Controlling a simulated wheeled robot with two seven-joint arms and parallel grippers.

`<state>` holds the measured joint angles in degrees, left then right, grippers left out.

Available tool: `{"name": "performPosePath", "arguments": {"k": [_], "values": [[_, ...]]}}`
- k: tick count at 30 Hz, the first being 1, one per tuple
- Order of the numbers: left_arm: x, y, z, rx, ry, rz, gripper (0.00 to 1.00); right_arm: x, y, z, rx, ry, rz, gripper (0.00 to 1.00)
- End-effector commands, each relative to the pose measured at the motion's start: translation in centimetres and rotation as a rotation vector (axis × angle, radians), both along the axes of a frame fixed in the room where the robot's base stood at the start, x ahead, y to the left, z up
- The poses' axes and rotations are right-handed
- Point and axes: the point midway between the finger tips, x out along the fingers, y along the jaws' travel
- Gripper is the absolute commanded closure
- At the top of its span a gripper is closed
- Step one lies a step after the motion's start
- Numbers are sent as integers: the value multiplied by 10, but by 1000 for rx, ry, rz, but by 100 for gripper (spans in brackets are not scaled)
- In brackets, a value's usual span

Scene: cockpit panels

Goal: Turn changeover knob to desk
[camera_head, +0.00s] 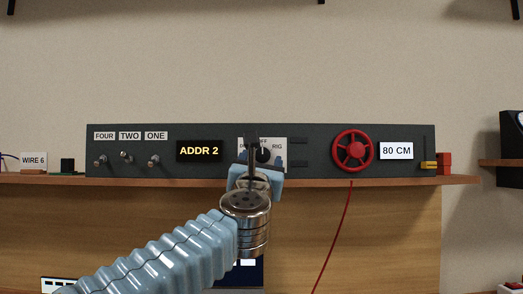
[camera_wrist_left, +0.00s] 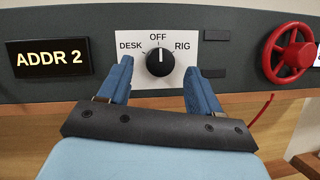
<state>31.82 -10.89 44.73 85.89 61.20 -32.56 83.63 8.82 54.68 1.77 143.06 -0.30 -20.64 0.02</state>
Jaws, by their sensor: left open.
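The changeover knob (camera_wrist_left: 160,61) is a round black dial with a white pointer line, on a white plate (camera_wrist_left: 208,40) marked DESK at left, OFF at top and RIG at right. Its pointer stands straight up at OFF in the left wrist view. My left gripper (camera_wrist_left: 160,82) is open, with one blue finger on each side of the knob's lower part and visible gaps to it. In the head view my left gripper (camera_head: 257,160) is in front of the plate (camera_head: 280,143) and hides much of the knob (camera_head: 263,155). My right gripper is not in view.
The dark panel (camera_head: 220,132) stands on a wooden shelf (camera_head: 400,181). An ADDR 2 display (camera_head: 199,151) is left of the plate. A red handwheel (camera_head: 352,151) and an 80 CM display (camera_head: 396,151) are to the right. Toggle switches (camera_head: 125,156) are at far left.

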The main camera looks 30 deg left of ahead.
Motion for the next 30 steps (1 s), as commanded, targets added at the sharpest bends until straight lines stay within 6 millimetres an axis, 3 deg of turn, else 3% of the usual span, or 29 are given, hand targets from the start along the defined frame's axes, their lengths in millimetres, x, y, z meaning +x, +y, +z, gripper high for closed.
{"name": "performPosePath", "arguments": {"k": [6, 15, 26, 30], "values": [[17, 7, 8, 0, 0, -1, 36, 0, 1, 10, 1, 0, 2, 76], [18, 8, 8, 0, 0, -1, 38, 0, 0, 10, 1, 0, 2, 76], [18, 8, 8, 1, 1, -2, 92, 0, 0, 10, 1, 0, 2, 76], [18, 7, 7, -4, -2, -3, 92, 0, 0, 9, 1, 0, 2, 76]]}}
